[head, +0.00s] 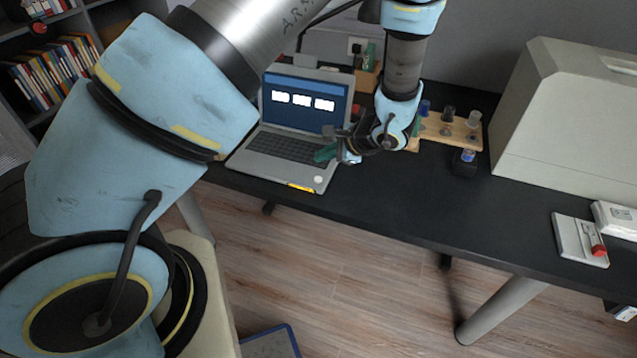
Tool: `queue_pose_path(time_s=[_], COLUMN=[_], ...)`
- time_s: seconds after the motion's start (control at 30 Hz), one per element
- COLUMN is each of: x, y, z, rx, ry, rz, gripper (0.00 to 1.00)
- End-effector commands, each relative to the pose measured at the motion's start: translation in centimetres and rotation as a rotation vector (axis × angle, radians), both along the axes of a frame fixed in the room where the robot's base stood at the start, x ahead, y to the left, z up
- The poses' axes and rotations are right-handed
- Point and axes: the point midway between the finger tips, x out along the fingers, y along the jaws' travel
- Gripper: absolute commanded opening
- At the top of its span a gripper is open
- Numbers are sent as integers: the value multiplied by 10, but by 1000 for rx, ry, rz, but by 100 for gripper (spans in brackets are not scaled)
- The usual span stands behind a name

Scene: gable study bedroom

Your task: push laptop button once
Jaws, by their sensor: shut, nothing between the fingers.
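An open grey laptop (262,168) stands on the black desk, its lit screen (305,102) showing three white boxes on blue. A small round white button (318,180) sits at the front right of its keyboard deck, with a yellow strip (300,187) along the edge nearby. My gripper (322,155) is shut and empty, its green fingertips over the right part of the laptop deck, a little behind the button. I cannot tell whether the fingertips touch the laptop. My gripper and wrist hide the right end of the keyboard.
A wooden rack (465,134) with several vials stands right of my wrist, with a small dark block (464,163) before it. A large beige machine (570,120) fills the desk's right rear. A white plate with a red knob (598,250) lies at the right. The desk's front middle is clear.

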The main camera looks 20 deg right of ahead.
Motion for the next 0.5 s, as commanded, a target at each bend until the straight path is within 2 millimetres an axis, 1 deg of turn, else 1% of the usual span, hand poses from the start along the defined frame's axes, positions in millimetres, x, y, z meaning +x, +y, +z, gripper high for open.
queue_pose_path(time_s=[0.03, 0.2, 0.33, 0.5], x=[0, 0, 0, 0], y=[0, 0, 0, 0], z=[-13, -36, -44, -45], rx=[1, -1, -1, -1], ry=[0, 0, 1, 1], rz=[1, 0, 1, 1], gripper=[0, 0, 0, 0])
